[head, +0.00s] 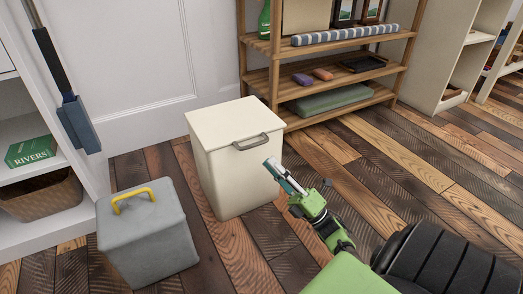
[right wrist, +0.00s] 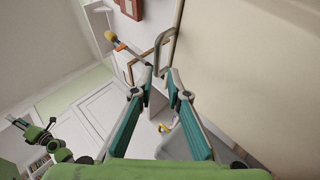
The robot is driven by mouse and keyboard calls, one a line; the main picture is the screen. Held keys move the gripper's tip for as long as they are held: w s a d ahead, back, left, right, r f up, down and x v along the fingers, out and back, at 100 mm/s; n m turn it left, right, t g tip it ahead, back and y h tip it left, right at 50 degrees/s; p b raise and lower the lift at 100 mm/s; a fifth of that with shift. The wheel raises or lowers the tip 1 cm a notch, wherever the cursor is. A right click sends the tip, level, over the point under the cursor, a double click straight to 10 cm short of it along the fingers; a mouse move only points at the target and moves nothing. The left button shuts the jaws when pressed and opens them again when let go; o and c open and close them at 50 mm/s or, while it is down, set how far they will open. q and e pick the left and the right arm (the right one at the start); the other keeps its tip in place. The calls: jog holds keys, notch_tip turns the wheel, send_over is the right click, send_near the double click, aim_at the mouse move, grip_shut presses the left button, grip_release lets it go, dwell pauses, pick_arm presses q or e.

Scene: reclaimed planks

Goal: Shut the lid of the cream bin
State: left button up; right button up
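The cream bin (head: 236,178) stands upright on the plank floor in the middle of the head view. Its lid (head: 228,119) lies flat across the top, with no gap that I can see. A grey bar handle (head: 258,142) sits at the top front edge; it also shows in the right wrist view (right wrist: 163,50). My right gripper (head: 272,165) is just in front of the bin, below the handle. Contact with the bin is unclear.
A grey box (head: 150,238) with a yellow handle stands left of the bin. A wooden shelf rack (head: 275,70) is close behind it to the right. A white shelf unit (head: 50,225) stands at far left. Plank floor (head: 440,160) is clear to the right.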

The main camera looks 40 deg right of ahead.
jog(key=shift+v, duration=2.2)
